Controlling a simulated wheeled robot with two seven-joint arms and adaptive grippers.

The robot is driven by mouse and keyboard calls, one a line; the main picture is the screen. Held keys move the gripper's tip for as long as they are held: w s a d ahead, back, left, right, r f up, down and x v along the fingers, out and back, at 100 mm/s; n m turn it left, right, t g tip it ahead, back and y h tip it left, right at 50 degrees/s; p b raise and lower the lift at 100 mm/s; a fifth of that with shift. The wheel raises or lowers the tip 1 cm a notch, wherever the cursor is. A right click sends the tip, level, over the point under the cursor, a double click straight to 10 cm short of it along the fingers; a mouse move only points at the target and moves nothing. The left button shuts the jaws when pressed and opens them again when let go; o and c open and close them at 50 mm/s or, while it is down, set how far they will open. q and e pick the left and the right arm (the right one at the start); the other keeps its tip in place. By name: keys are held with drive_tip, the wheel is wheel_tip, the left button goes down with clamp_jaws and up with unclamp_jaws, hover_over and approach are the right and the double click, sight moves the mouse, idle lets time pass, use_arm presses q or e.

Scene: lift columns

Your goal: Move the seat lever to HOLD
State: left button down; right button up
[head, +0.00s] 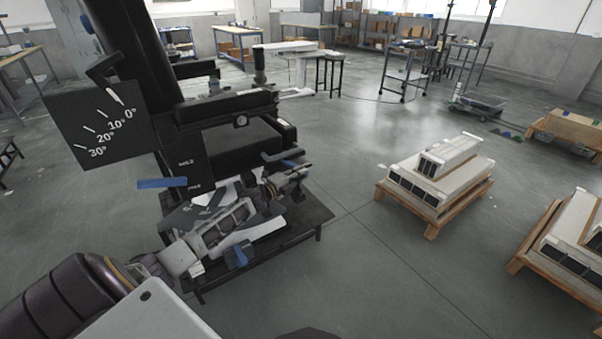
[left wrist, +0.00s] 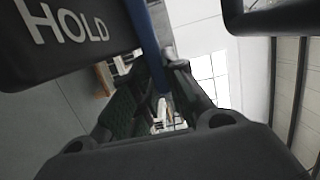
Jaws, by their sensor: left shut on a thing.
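A dark plate (head: 187,172) on the black machine reads HOLD above and a second, blurred word below. A blue lever (head: 162,183) sticks out left beside the lower word. My left gripper (head: 291,174) is at the machine's right side, apart from that lever. In the left wrist view, a plate reading HOLD (left wrist: 68,25) is close at upper left. A blue bar-like lever (left wrist: 146,40) beside it runs down between the fingers of my left gripper (left wrist: 158,92), which is shut on it. The gripped part is mostly hidden. My right gripper is not in view.
A black plate with an angle scale (head: 100,125) is on the machine's left side. Another blue handle (head: 236,255) sits low in front, near the dark base table (head: 255,262). Pallets with pale blocks (head: 432,180) stand at right. The floor between is clear.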

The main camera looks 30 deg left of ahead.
use_arm(q)
drive_tip(key=shift+s+a+m+h, duration=0.15)
drive_tip(key=shift+s+m+h, duration=0.35)
drive_tip(key=shift+h, duration=0.3)
drive_tip(key=c, duration=1.4)
unclamp_jaws()
drive_tip(key=shift+c, duration=0.2)
drive_tip(key=shift+s, duration=0.1)
drive_tip(key=shift+v, duration=5.85)
drive_tip(key=shift+r, duration=0.1)
